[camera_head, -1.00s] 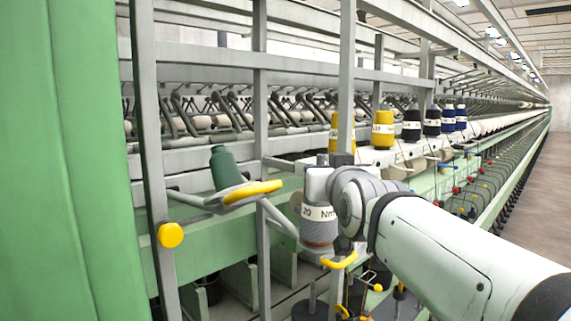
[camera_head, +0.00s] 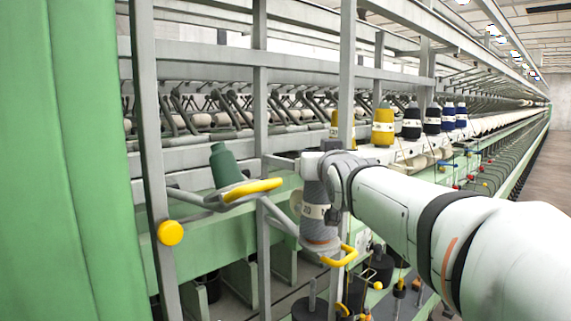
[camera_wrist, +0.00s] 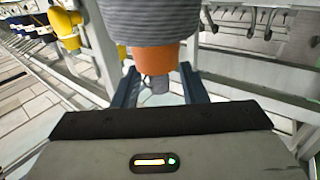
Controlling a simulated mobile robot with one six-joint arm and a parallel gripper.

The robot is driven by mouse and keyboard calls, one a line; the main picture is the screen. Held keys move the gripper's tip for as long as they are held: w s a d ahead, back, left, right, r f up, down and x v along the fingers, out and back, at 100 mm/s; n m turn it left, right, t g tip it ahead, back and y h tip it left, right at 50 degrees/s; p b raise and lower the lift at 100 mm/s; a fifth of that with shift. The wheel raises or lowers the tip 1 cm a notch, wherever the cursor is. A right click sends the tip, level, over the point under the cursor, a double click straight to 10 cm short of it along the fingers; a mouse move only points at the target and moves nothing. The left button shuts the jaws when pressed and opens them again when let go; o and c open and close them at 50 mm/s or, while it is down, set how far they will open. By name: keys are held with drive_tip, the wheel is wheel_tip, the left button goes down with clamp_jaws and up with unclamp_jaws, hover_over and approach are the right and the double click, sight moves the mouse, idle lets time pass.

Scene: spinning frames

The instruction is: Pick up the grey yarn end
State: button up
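A grey yarn package (camera_head: 316,222) with a white printed label sits on the holder with the yellow handle, right of the green cone. In the wrist view the grey yarn (camera_wrist: 155,24) fills the top middle, with an orange tube end (camera_wrist: 156,60) and a small grey stub under it. My gripper (camera_wrist: 158,82) has its two dark blue fingers apart, one on each side of the tube end. I cannot tell whether they touch it. In the head view my wrist is close by the package and the fingers cannot be made out. No loose grey yarn end can be made out.
A dark green cone (camera_head: 225,166) stands on a holder to the left, with a yellow handle (camera_head: 252,189). Grey frame posts (camera_head: 262,95) stand close to my arm. Yellow, black and blue packages (camera_head: 383,126) line the machine. The aisle at the right is clear.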

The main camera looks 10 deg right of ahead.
clamp_jaws()
idle(0.4)
wheel_tip(320, 180, up, 8)
drive_tip(key=shift+r+p, duration=0.1)
drive_tip(key=shift+p, duration=0.8)
drive_tip(key=shift+r, duration=0.9)
